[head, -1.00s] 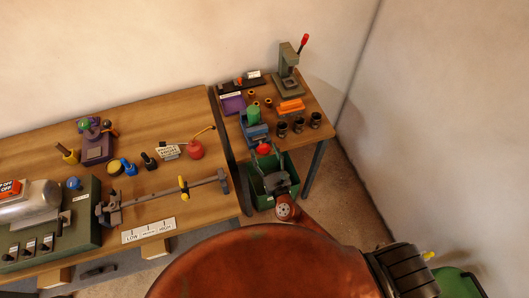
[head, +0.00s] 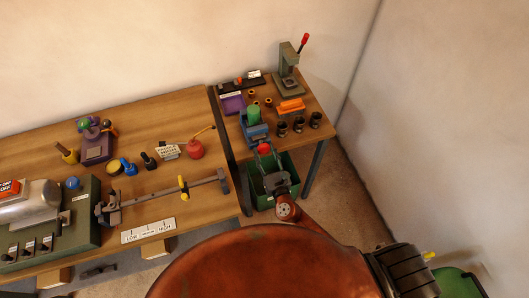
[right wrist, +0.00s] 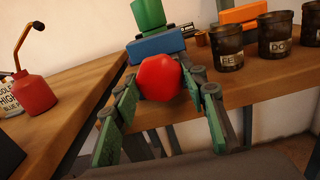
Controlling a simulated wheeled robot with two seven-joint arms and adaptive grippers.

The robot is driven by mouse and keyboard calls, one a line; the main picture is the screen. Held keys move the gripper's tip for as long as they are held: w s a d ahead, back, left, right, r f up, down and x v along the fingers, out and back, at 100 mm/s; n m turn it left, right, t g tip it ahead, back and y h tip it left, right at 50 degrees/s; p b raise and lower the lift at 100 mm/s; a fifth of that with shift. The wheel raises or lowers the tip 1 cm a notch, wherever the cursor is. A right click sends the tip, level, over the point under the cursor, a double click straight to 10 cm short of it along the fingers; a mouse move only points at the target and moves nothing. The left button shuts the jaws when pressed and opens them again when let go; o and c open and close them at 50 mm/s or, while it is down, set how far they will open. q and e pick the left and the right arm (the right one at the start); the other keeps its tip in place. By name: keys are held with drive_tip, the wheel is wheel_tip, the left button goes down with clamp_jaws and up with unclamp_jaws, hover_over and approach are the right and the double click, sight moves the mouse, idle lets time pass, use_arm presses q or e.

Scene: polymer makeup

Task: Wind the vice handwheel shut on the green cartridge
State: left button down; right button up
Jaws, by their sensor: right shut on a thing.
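The green cartridge (head: 253,112) stands upright in the blue vice (head: 256,132) on the small right-hand table. In the right wrist view the cartridge (right wrist: 148,13) rises behind the blue vice jaw (right wrist: 156,46). The red handwheel (right wrist: 160,77) is on the vice's near side and also shows in the head view (head: 264,148). My right gripper (right wrist: 163,90) is shut on the handwheel, with a green-padded finger on each side of it. In the head view my right gripper (head: 265,157) reaches up to the vice from below. My left gripper is not in view.
Several dark cups (head: 298,125) and an orange block (head: 291,106) stand right of the vice. A green press (head: 288,75) stands at the back. A green bin (head: 258,195) sits below the table's front edge. A red oil can (head: 195,148) is on the left bench.

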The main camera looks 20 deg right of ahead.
drive_tip(key=m+b, duration=0.2)
drive_tip(key=m, duration=0.1)
drive_tip(key=m+b, duration=0.1)
drive_tip(key=shift+f+b, duration=0.25)
drive_tip(key=shift+b, duration=0.15)
drive_tip(key=m+b, duration=0.3)
drive_tip(key=m, duration=0.3)
drive_tip(key=shift+b, duration=0.35)
drive_tip(key=m+b, duration=0.2)
drive_tip(key=m, duration=0.2)
drive_tip(key=shift+r, duration=0.1)
drive_tip(key=m, duration=0.2)
drive_tip(key=shift+m, duration=0.4)
use_arm(q)
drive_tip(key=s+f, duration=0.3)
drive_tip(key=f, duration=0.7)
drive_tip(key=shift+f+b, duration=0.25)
drive_tip(key=shift+b, duration=0.15)
use_arm(e)
drive_tip(key=shift+r+m, duration=0.1)
drive_tip(key=shift+m, duration=1.2)
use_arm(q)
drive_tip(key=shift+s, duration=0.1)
use_arm(e)
drive_tip(key=o, duration=1.2)
drive_tip(key=shift+c, duration=0.2)
